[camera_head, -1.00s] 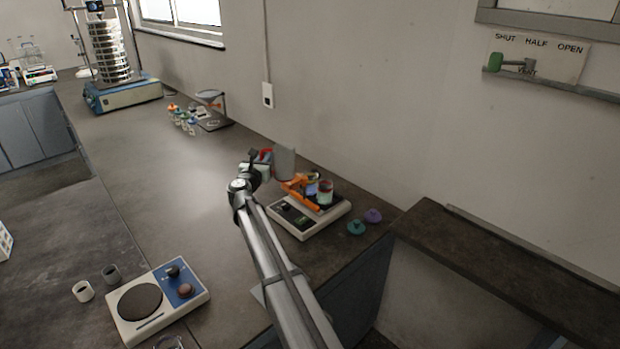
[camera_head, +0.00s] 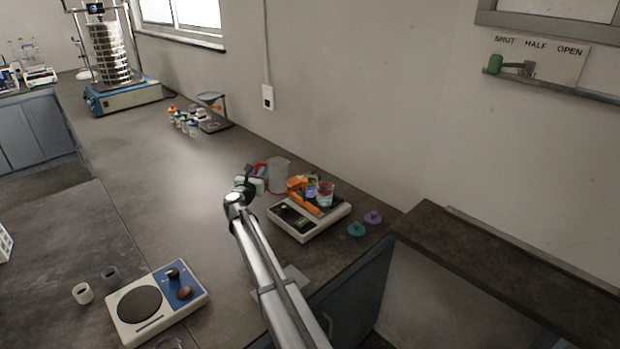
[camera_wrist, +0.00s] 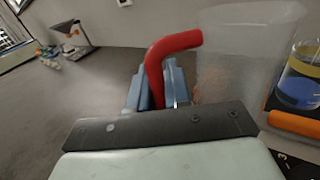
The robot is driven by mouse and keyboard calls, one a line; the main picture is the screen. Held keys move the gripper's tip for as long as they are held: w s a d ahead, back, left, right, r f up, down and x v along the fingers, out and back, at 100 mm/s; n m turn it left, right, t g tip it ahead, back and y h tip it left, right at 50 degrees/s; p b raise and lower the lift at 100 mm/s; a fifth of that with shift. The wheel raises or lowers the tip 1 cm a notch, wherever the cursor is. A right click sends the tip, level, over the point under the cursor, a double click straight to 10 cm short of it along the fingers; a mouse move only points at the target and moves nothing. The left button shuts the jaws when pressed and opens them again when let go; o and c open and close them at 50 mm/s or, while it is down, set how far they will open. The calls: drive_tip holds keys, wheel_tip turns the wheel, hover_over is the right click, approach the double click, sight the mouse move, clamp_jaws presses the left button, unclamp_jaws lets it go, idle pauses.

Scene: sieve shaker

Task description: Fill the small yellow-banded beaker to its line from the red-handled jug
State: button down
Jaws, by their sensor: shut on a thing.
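My gripper (camera_head: 256,182) is shut on the red handle of a clear grey jug (camera_head: 279,175). In the wrist view the red handle (camera_wrist: 155,75) lies between blue fingers (camera_wrist: 152,88), and the jug's translucent wall (camera_wrist: 240,55) is on the right. The jug looks upright, just left of the scale. Whether the jug touches the bench is unclear.
The beaker stands on a white scale (camera_head: 283,222) with orange parts (camera_head: 304,203) beside it. Teal (camera_head: 356,229) and purple (camera_head: 373,217) items lie right of it. A blue-and-white plate device (camera_head: 190,280) is at front left. The bench's middle (camera_head: 170,190) is clear.

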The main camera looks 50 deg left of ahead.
sight(269, 163)
drive_tip(key=shift+w+d+r+m+g, duration=0.15)
drive_tip(key=shift+w+d+r+m, duration=0.4)
drive_tip(key=shift+m, duration=0.25)
drive_tip(key=shift+w+d+r+m+g, duration=0.2)
drive_tip(key=shift+w+d+r+m, duration=0.15)
drive_tip(key=shift+r+m, duration=0.4)
drive_tip(key=shift+w+d+r+m+g, duration=0.15)
drive_tip(key=shift+w+d+r+m, duration=0.35)
drive_tip(key=shift+m, duration=0.35)
drive_tip(key=r+m, duration=0.1)
drive_tip(key=w+d+r+m, duration=0.1)
drive_tip(key=r, duration=0.1)
drive_tip(key=w+r+m+g, duration=0.1)
drive_tip(key=shift+d+r, duration=0.2)
drive_tip(key=shift+d, duration=0.2)
drive_tip(key=shift+w+d+r+m, duration=0.1)
drive_tip(key=shift+w+d+m, duration=0.1)
drive_tip(key=shift+m, duration=0.6)
drive_tip(key=shift+w+d+r+m+g+p, duration=0.3)
drive_tip(key=shift+r+m+g, duration=0.1)
drive_tip(key=shift+r+m, duration=0.2)
idle(3.4)
